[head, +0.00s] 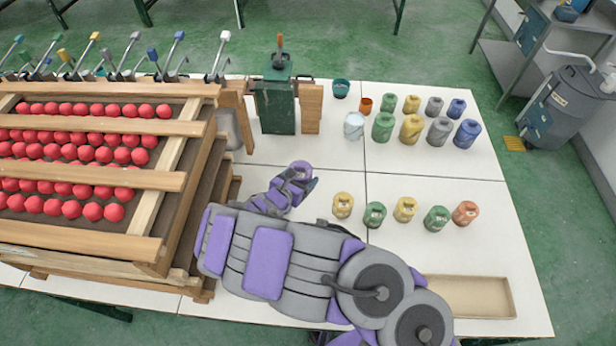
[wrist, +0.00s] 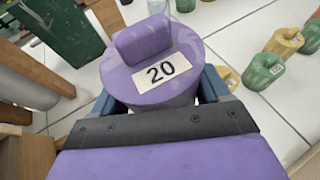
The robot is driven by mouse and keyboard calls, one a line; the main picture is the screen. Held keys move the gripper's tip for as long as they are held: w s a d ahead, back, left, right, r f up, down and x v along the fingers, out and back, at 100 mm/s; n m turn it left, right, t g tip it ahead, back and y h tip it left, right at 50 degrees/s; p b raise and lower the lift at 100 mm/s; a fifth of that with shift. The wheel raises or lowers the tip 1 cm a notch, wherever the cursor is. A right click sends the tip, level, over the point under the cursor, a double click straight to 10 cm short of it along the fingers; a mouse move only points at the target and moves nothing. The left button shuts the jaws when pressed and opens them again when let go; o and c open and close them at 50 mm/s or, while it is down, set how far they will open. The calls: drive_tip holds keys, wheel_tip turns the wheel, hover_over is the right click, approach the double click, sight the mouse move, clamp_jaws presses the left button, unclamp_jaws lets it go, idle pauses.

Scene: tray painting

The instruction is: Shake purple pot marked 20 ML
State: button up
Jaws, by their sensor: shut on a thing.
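The purple pot (wrist: 165,75) marked 20 fills the middle of the wrist view, with its label facing up toward the camera. My gripper (wrist: 163,95) is shut on it, with a blue finger on each side. In the head view the purple pot (head: 301,170) shows at the end of my arm, over the white table near the wooden rack. My gripper (head: 285,185) is partly hidden by my own arm there. I cannot tell how far the pot is above the table.
A wooden rack of red balls (head: 90,125) stands left. A green box (head: 278,108) is behind the pot. Small pots (head: 405,209) stand in a row to the right, with larger pots (head: 411,128) farther back. An empty tray (head: 468,296) lies at front right.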

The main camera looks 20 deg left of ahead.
drive_tip(key=d+b, duration=0.5)
drive_tip(key=d, duration=0.2)
drive_tip(key=a+p, duration=0.4)
drive_tip(key=a, duration=0.2)
drive_tip(key=shift+a+p, duration=0.35)
drive_tip(key=shift+a, duration=0.05)
drive_tip(key=d+b, duration=0.5)
drive_tip(key=d, duration=0.2)
drive_tip(key=a+p, duration=0.4)
drive_tip(key=a, duration=0.3)
drive_tip(key=shift+p, duration=0.35)
drive_tip(key=d+b, duration=0.5)
drive_tip(key=d, duration=0.2)
drive_tip(key=a+p, duration=0.4)
drive_tip(key=a, duration=0.3)
drive_tip(key=shift+p, duration=0.35)
drive_tip(key=d+b, duration=0.5)
drive_tip(key=d, duration=0.2)
drive_tip(key=a+p, duration=0.4)
drive_tip(key=a, duration=0.3)
drive_tip(key=shift+p, duration=0.35)
drive_tip(key=shift+d+b, duration=0.4)
drive_tip(key=shift+d, duration=1.4)
